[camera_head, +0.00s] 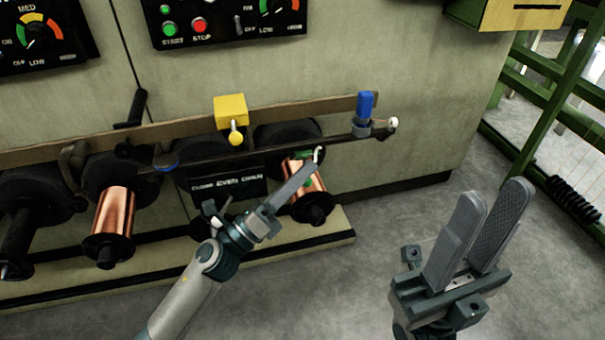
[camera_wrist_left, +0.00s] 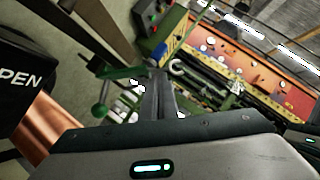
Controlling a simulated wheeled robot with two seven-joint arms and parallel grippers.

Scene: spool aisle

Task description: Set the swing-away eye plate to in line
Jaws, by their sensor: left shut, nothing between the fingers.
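My left gripper (camera_head: 309,168) is shut and empty, its fingers in front of the right copper spool (camera_head: 316,182). Small green parts (camera_head: 303,154) and a pale hook-like piece (camera_head: 318,154) show at its fingertips; they may belong to the eye plate, which I cannot make out clearly. In the left wrist view the shut fingers (camera_wrist_left: 158,97) point away from me. A green round knob (camera_wrist_left: 99,111) and a green arm (camera_wrist_left: 118,73) lie left of them; contact cannot be told. My right gripper (camera_head: 496,190) is open and empty, over the floor at right.
A yellow block (camera_head: 231,108) sits on the brown rail. Another copper spool (camera_head: 114,213) hangs left. The floor at right is clear before a green frame (camera_head: 535,120).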

